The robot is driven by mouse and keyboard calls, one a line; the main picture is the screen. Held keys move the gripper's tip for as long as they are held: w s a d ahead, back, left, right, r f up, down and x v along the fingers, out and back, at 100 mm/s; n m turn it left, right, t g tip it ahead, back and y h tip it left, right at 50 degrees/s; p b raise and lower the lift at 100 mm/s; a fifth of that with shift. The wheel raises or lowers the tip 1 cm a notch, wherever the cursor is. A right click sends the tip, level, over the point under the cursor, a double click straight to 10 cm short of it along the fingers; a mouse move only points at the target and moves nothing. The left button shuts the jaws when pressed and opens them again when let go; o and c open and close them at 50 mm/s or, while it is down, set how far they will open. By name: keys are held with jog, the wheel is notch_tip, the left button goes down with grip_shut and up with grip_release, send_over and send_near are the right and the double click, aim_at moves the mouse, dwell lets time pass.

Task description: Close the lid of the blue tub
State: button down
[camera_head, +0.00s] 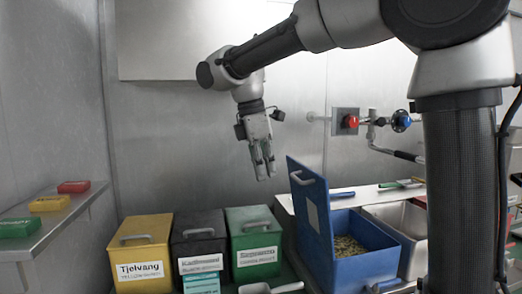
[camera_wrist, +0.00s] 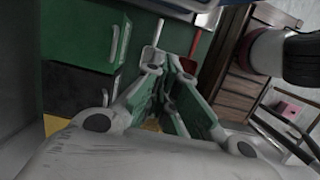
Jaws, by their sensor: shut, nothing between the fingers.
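The blue tub (camera_head: 368,262) stands at the right of the row in the head view, with light brown beans or pellets inside. Its blue lid (camera_head: 312,205) stands open and nearly upright at the tub's left side, with a white label and a pale handle (camera_head: 302,178) near its top. My gripper (camera_head: 264,172) is shut and empty, pointing down, to the left of the lid's top edge and apart from it. In the wrist view my fingers (camera_wrist: 175,88) show close up. A blue edge at the top of that view is too cropped to identify.
Closed yellow (camera_head: 143,240), black (camera_head: 200,235) and green (camera_head: 254,228) tubs stand left of the blue one. A metal container (camera_head: 405,225) is at its right. A red knob (camera_head: 350,121) and blue valve (camera_head: 401,120) are on the back wall. A shelf (camera_head: 65,222) is at left.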

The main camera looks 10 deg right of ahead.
jog(key=d, duration=0.1)
jog(key=d+f, duration=0.1)
jog(key=d, duration=0.2)
jog(key=shift+d+f, duration=0.2)
jog(key=shift+f, duration=0.1)
